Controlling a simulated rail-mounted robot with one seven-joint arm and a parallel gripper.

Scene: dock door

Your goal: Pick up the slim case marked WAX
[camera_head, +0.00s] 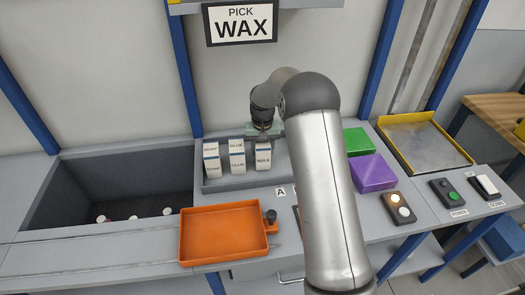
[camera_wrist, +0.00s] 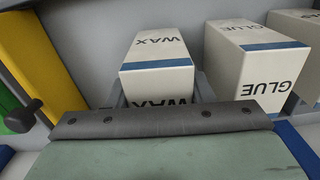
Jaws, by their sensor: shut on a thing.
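The slim case marked WAX (camera_head: 263,158) is white with a blue band and stands upright at the right end of a row of cases. In the wrist view the WAX case (camera_wrist: 157,60) is straight ahead, with a grey finger at each side. My gripper (camera_head: 263,137) reaches it from above and behind and is shut on it. The fingertips are mostly hidden. I cannot tell whether the case is clear of the shelf.
The GLUE case (camera_head: 237,158) and another white case (camera_head: 211,158) stand to its left on the grey shelf (camera_head: 230,182). An orange tray (camera_head: 222,232) is in front. Green (camera_head: 358,142) and purple (camera_head: 372,173) blocks are to the right. A sign (camera_head: 240,24) reads PICK WAX.

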